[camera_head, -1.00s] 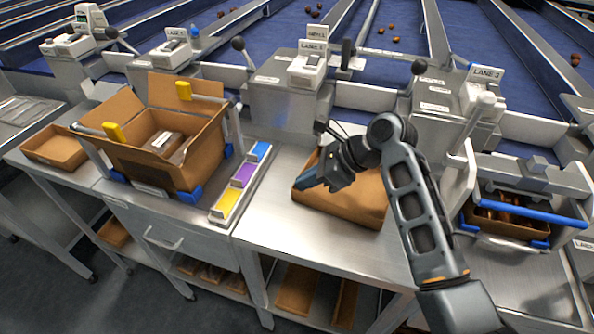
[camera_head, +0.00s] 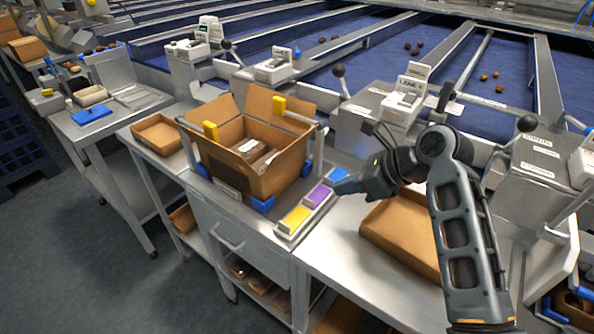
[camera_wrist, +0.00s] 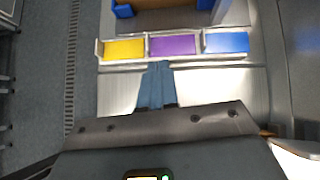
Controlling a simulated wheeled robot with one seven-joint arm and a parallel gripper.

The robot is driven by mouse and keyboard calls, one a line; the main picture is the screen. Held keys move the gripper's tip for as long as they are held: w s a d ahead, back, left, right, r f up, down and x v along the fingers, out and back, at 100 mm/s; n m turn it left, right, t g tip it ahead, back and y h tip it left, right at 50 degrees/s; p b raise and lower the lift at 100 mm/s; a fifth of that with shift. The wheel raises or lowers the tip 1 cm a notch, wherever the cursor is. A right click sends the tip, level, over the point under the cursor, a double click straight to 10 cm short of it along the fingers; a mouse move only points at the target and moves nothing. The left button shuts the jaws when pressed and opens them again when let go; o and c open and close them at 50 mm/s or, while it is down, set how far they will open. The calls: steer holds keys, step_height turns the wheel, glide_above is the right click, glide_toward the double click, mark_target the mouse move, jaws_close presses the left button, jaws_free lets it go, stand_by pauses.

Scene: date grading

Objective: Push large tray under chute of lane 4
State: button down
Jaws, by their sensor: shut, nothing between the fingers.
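A shallow brown cardboard tray (camera_head: 395,238) lies on the steel bench, partly hidden behind my arm; whether it is the large tray cannot be told. Behind it is a lane unit with a sign (camera_head: 412,88) that seems to read SMALL, LANE 4. My gripper (camera_head: 345,185) is shut and empty, with blue fingertips together, left of the tray near the blue end of a color-pad strip (camera_head: 290,236). In the wrist view the closed fingertips (camera_wrist: 158,70) point at the strip's purple pad (camera_wrist: 172,45). The tray does not show there.
An open cardboard box (camera_head: 262,178) with packets inside stands left of the strip, held by blue corner blocks. A smaller empty tray (camera_head: 157,137) lies farther left. A lane unit (camera_head: 540,165) stands at the right. Bare bench shows in front of the brown tray.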

steer(key=w+a, duration=0.2)
steer(key=a, duration=0.1)
steer(key=w+a+b, duration=0.1)
steer(key=w+a, duration=0.1)
steer(key=a, duration=0.2)
steer(key=w+a+b, duration=0.1)
steer(key=w+a, duration=0.1)
steer(key=a, duration=0.1)
steer(key=shift+a, duration=0.2)
steer(key=shift+r, duration=0.1)
